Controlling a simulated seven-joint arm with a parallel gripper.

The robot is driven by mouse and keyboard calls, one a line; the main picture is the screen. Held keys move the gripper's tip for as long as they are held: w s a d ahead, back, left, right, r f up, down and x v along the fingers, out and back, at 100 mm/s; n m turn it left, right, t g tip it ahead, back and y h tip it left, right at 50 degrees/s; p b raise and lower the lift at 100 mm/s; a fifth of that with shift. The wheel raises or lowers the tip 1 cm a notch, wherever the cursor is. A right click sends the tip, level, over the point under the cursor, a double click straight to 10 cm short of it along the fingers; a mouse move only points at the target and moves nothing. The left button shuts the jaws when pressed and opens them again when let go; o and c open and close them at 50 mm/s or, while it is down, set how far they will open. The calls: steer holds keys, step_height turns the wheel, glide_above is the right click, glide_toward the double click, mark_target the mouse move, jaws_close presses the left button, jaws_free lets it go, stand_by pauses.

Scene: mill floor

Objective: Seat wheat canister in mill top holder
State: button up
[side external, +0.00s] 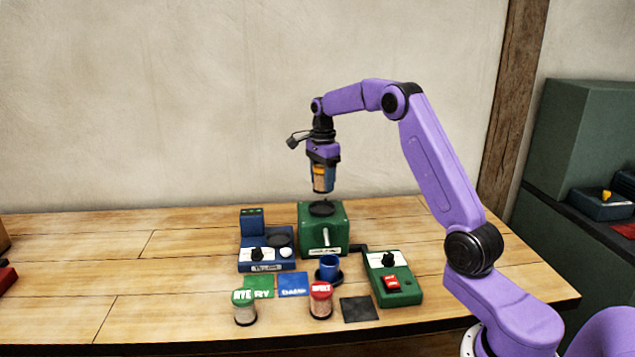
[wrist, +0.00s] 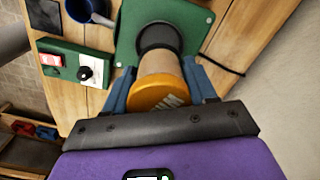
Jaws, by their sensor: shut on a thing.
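My gripper (side external: 323,176) is shut on the wheat canister, a clear jar of tan grain with an orange-yellow lid. In the side view the canister (side external: 321,183) hangs upright, a little above the green mill. In the wrist view my gripper's blue fingers (wrist: 162,88) are on both sides of the canister (wrist: 160,92). The green mill (side external: 322,236) stands on the table with a round black top holder (side external: 323,208). The holder (wrist: 158,37) also shows beyond the canister in the wrist view, partly hidden by it. A gap separates canister and holder in the side view.
A blue device (side external: 266,258) stands left of the mill and a green switch box (side external: 392,280) to the right. A blue cup (side external: 329,267), a green-lidded rye jar (side external: 244,308) and a red-lidded jar (side external: 321,301) stand in front. The table's left side (side external: 100,270) is mostly clear.

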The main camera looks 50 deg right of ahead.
mark_target(322, 166)
steer(key=shift+f, duration=2.5)
steer(key=shift+f, duration=0.5)
steer(key=o, duration=0.9)
steer(key=shift+r, duration=0.1)
steer(key=shift+r, duration=5.4)
